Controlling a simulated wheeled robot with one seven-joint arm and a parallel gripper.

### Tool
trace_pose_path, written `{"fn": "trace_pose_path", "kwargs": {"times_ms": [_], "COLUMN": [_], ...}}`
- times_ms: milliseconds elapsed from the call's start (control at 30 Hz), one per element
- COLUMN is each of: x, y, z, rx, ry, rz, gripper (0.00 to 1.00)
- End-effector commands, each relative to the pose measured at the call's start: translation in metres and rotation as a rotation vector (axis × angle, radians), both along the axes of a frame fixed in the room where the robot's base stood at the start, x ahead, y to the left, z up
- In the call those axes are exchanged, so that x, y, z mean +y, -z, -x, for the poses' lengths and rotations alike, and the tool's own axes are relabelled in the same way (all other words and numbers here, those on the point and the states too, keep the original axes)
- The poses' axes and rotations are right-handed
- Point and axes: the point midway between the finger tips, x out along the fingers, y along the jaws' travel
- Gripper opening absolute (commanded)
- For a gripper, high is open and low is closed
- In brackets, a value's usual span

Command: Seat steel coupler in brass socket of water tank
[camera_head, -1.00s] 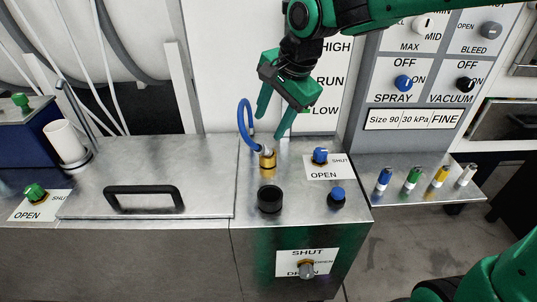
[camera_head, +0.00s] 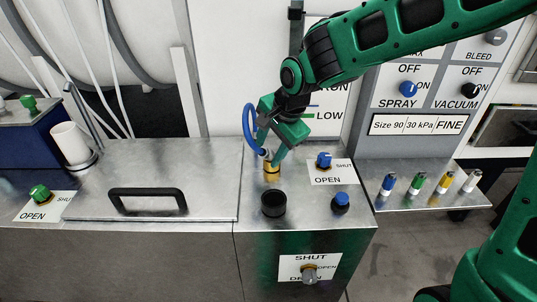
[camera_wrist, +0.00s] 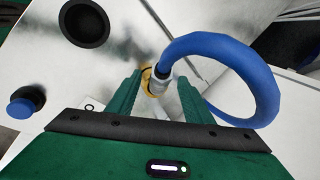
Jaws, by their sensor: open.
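The steel coupler (camera_wrist: 157,84) is on the end of a thick blue hose (camera_wrist: 262,85), which loops up and back in the wrist view. It stands at the brass socket (camera_head: 271,171) on top of the metal water tank (camera_head: 318,205). I cannot tell whether it is fully seated. The brass also shows behind the coupler in the wrist view (camera_wrist: 146,74). My gripper (camera_head: 270,153) is open, pointing down at the coupler. In the wrist view its two fingers lie on either side of the coupler, with a gap visible. In the head view my gripper partly hides the coupler.
A black round port (camera_head: 273,204) and a blue knob (camera_head: 341,202) stand in front of the socket. A blue valve (camera_head: 324,160) on an OPEN/SHUT label is to its right. A lid with a black handle (camera_head: 147,200) lies left. Several coloured nozzles stand on the right shelf (camera_head: 430,198).

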Motion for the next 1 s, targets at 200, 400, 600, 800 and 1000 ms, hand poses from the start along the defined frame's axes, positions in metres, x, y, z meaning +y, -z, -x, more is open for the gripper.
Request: {"fn": "trace_pose_path", "kwargs": {"times_ms": [200, 400, 600, 800, 1000], "x": [0.000, 0.000, 0.000, 0.000, 0.001], "y": [0.001, 0.001, 0.000, -0.010, -0.046], "z": [0.000, 0.000, 0.000, -0.001, -0.001], "rx": [0.000, 0.000, -0.002, -0.004, -0.006], "ry": [0.000, 0.000, -0.001, 0.000, 0.000], "rz": [0.000, 0.000, 0.000, 0.000, -0.001], "gripper": [0.47, 0.01, 0.00, 0.00, 0.00]}}
